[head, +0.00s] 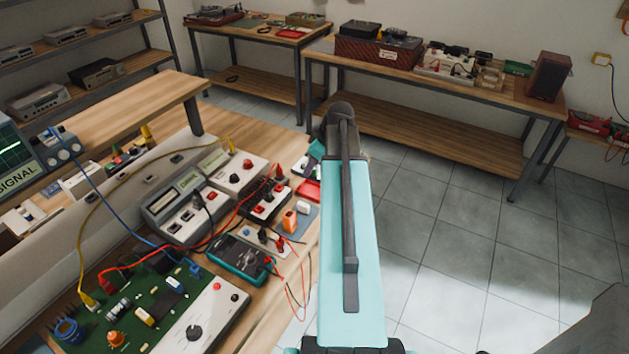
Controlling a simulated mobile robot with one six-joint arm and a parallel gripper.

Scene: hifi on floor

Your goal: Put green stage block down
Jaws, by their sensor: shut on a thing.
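My arm rises from the bottom middle of the head view and covers the right edge of the near workbench (262,338). My gripper's fingers do not show; they are hidden behind the arm or out of the picture. I cannot make out a green stage block for certain. A small dark teal piece shows just left of the arm's far end, above a red block (308,191), but I cannot tell whether it is a block or part of my arm.
The near bench is crowded: a green circuit board (130,308), a teal multimeter (240,258), grey instruments (185,208) and loose wires. A far bench (440,86) holds a red case (378,50) and a brown speaker (549,76). Tiled floor (450,240) is free at right.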

